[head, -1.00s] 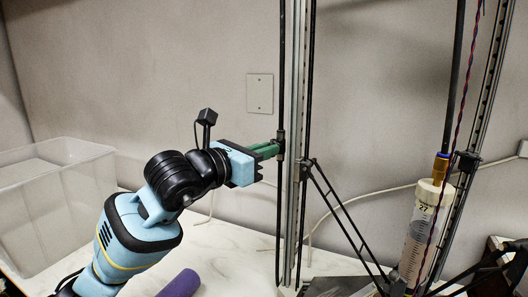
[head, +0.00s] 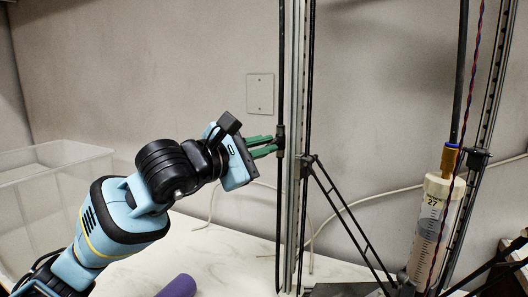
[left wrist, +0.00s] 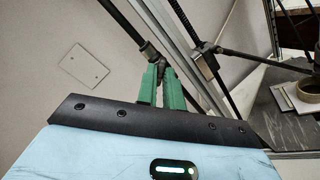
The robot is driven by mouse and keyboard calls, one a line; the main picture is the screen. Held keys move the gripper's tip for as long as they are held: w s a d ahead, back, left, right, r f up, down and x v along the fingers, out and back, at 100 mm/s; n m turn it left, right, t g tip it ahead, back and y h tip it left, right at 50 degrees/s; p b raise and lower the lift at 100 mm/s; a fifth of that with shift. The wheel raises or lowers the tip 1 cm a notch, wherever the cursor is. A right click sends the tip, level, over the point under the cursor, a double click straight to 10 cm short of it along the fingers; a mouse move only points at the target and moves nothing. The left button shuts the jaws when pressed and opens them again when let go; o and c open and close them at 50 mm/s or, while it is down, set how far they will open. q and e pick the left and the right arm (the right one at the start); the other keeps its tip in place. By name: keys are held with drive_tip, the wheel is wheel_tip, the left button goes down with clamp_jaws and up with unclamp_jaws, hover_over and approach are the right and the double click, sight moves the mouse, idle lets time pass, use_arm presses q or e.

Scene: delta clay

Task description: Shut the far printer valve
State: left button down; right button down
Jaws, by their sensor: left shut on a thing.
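My left gripper (head: 268,147) has green fingers, shut on a small dark fitting (head: 281,141) on a thin black upright tube. The fitting looks like the far printer valve. In the left wrist view, the green fingers (left wrist: 158,76) close around the fitting's lower end, and the fitting (left wrist: 148,51) shows just beyond the fingertips. The part between the fingers is hidden, so how far the valve is turned cannot be told. The gripper's body is tilted. My right gripper is not in view.
A metal printer post (head: 297,110) stands just right of the fitting, with black struts (head: 345,218) to its right. A clay syringe (head: 432,225) with a brass top hangs at the right. A clear bin (head: 60,155) is at the left, and a purple cylinder (head: 178,287) lies in front.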

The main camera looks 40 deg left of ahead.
use_arm(q)
drive_tip(key=m+b, duration=0.1)
drive_tip(key=m, duration=0.6)
drive_tip(key=shift+m+b, duration=0.3)
drive_tip(key=shift+m, duration=0.1)
idle(0.4)
drive_tip(key=c, duration=1.5)
unclamp_jaws()
drive_tip(key=shift+c, duration=0.2)
drive_tip(key=shift+s, duration=0.1)
